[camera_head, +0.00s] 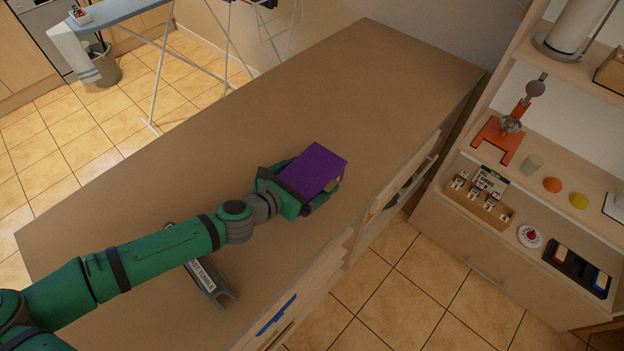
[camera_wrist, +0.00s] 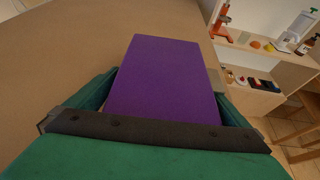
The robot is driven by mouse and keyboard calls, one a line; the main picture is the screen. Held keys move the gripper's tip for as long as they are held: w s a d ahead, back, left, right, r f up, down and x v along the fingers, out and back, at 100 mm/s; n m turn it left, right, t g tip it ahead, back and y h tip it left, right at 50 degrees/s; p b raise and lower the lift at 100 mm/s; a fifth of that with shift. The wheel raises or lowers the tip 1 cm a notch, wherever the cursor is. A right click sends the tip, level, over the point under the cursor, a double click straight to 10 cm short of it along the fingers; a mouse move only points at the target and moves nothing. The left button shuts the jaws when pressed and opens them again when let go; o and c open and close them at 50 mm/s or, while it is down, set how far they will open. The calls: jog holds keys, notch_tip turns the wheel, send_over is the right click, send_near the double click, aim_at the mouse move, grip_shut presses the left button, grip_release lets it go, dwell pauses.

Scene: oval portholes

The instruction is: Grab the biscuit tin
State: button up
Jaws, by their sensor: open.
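The biscuit tin appears as a purple box (camera_head: 312,168) on the brown counter (camera_head: 235,125), near its right edge. My gripper (camera_head: 322,186) is around it, with one finger along each side. In the wrist view the purple top of the tin (camera_wrist: 165,80) fills the middle, between the two green fingers of my gripper (camera_wrist: 162,98). The jaws are open, and I cannot tell whether either finger touches the tin. The fingertips and the tin's lower sides are mostly hidden in the wrist view.
A grey angled piece with a label (camera_head: 208,280) lies on the counter beside my arm. The far counter is clear.

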jog(key=shift+s, duration=0.15)
jog(key=shift+c, duration=1.3)
jog(key=shift+d, duration=0.3)
jog(key=c, duration=0.8)
jog(key=shift+a, duration=0.15)
